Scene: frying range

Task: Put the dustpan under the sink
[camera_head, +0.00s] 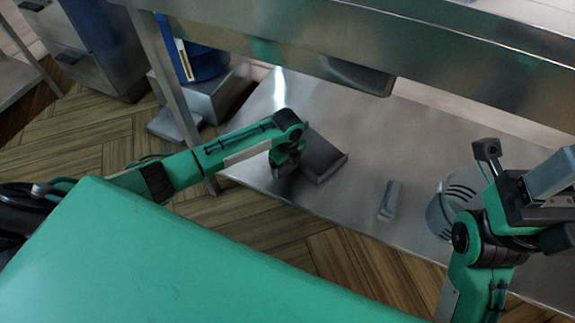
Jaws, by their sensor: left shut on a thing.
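The dustpan (324,160), a dark grey scoop with a raised edge, is above or on the metal lower shelf (350,130). I cannot tell if it touches the shelf. My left gripper (288,166) reaches in under the counter and is shut on the dustpan at its left side; my wrist partly hides the grip. The sink (360,77) shows as a basin underside below the counter, above and to the right of the dustpan. My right gripper (515,170) is at the right, away from the dustpan; its jaw opening is unclear.
A small grey block (390,200) and a slotted round metal container (440,213) are on the shelf, right of the dustpan. A counter leg (168,75) stands beside my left arm. A blue bin (205,62) is behind it. Bare shelf lies below the sink.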

